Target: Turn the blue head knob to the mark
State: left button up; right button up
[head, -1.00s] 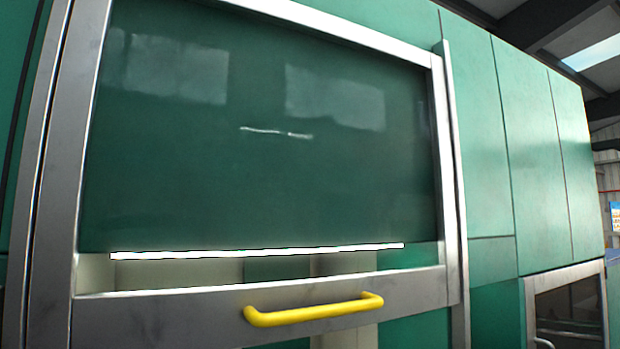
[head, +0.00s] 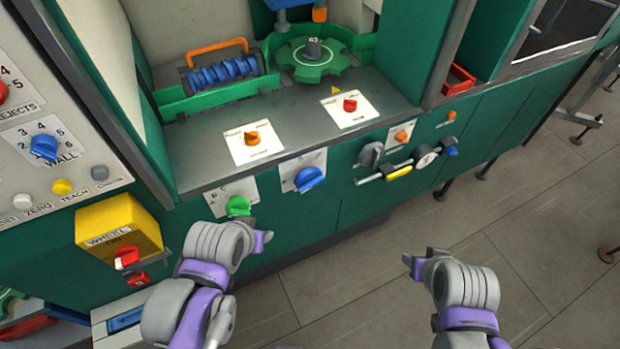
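A blue knob (head: 309,179) sits on a white plate (head: 303,168) on the green front panel, right of a green knob (head: 238,206). Another blue knob (head: 44,147) is on the grey panel at left, marked WALL with numbers around it. I cannot read a "head" label or make out the target mark. My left gripper (head: 264,240) is below and left of the front blue knob, apart from it, close to the green knob. My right gripper (head: 411,265) is in free space over the floor. Their fingers are too small to tell open or shut.
Orange (head: 251,138) and red (head: 350,105) knobs sit on the grey ledge. A grey knob (head: 371,154), a gauge (head: 424,156) and a yellow-gripped lever (head: 398,172) stick out at right. A yellow box (head: 118,228) juts out at left.

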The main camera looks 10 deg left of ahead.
aim_at(309, 177)
jog(key=l+u, duration=0.1)
jog(key=u, duration=0.3)
jog(key=i+l+u, duration=0.1)
jog(key=u, duration=0.3)
jog(key=l+u, duration=0.1)
jog(key=u, duration=0.3)
jog(key=l+u, duration=0.1)
jog(key=u, duration=0.3)
jog(key=l+u, duration=0.35)
jog(key=l, duration=0.15)
jog(key=k+l+u, duration=0.15)
jog(key=l+u, duration=0.2)
jog(key=l, duration=0.15)
jog(key=k+l, duration=0.1)
jog(key=l, duration=0.3)
jog(key=k+l, duration=0.15)
jog(key=l, duration=0.2)
jog(key=k+l+u, duration=0.1)
jog(key=l, duration=0.3)
